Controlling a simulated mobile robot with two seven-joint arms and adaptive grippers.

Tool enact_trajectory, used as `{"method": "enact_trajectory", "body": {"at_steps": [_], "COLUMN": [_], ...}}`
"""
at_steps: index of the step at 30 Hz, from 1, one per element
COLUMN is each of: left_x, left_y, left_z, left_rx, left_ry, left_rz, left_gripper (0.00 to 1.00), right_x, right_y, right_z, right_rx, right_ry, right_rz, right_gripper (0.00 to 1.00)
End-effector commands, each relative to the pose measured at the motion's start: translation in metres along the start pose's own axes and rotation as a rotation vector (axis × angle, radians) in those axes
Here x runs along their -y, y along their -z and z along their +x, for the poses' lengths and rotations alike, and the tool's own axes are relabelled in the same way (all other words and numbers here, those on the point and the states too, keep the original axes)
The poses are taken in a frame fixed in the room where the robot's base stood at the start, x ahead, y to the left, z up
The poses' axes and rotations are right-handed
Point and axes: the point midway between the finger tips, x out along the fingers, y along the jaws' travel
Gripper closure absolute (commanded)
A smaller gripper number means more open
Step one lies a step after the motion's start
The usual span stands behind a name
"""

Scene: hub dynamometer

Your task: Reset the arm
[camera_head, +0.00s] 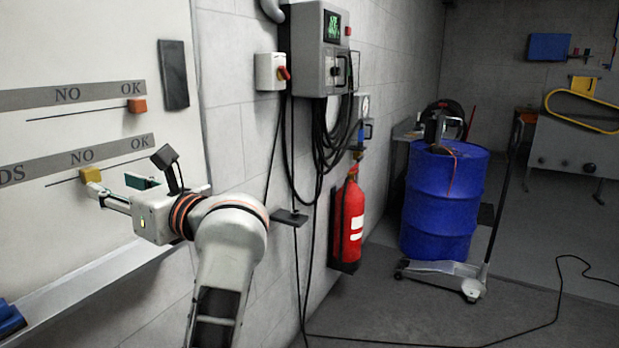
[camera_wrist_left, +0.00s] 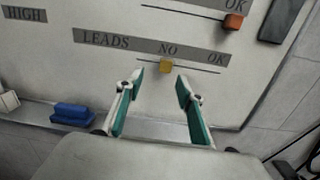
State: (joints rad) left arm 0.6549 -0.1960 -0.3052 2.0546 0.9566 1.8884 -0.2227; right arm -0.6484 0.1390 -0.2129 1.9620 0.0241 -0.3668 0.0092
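My left gripper (camera_head: 118,188) is at the whiteboard (camera_head: 95,50), in front of the lower slider track. In the left wrist view its two fingers (camera_wrist_left: 160,84) are open and apart, with nothing held between them. A yellow slider block (camera_wrist_left: 166,67) sits on the LEADS track under the word NO, just ahead of the gap between the fingertips. It also shows in the head view (camera_head: 91,174). I cannot tell whether a finger touches it. My right gripper is in neither view.
An orange slider (camera_head: 137,105) sits under OK on the upper track. A dark pad (camera_head: 173,74) hangs beside it. A blue eraser-like block (camera_wrist_left: 75,113) lies on the board's ledge. A red extinguisher (camera_head: 348,222) and blue drum (camera_head: 442,200) stand right.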

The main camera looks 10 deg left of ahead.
Motion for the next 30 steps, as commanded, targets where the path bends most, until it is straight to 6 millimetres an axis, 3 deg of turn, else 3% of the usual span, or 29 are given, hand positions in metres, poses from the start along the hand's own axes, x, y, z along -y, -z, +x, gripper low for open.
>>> {"method": "enact_trajectory", "body": {"at_steps": [4,7,11,14,17,22,26,30], "left_x": [-0.019,-0.025,-0.009,0.017,0.046,0.082,0.087,0.073], "left_y": [0.009,0.011,0.021,0.044,0.086,0.185,0.269,0.361], "left_z": [0.002,-0.009,-0.037,-0.068,-0.101,-0.153,-0.185,-0.211], "left_rx": [0.182,0.371,0.635,0.845,1.061,1.392,1.609,1.822], "left_ry": [-0.119,-0.201,-0.260,-0.265,-0.235,-0.128,-0.017,0.125], "left_rz": [0.234,0.463,0.780,1.028,1.277,1.642,1.868,2.077], "left_gripper": [0.62,0.62,0.62,0.62,0.62,0.62,0.62,0.62], "right_x": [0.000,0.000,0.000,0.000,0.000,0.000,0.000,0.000], "right_y": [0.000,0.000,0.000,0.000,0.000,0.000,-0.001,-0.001], "right_z": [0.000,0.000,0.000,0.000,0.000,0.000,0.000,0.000], "right_rx": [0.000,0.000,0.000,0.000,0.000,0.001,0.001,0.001], "right_ry": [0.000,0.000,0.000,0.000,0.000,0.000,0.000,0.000], "right_rz": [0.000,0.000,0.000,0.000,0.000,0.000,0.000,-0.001], "right_gripper": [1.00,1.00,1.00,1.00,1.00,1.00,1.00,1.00]}}
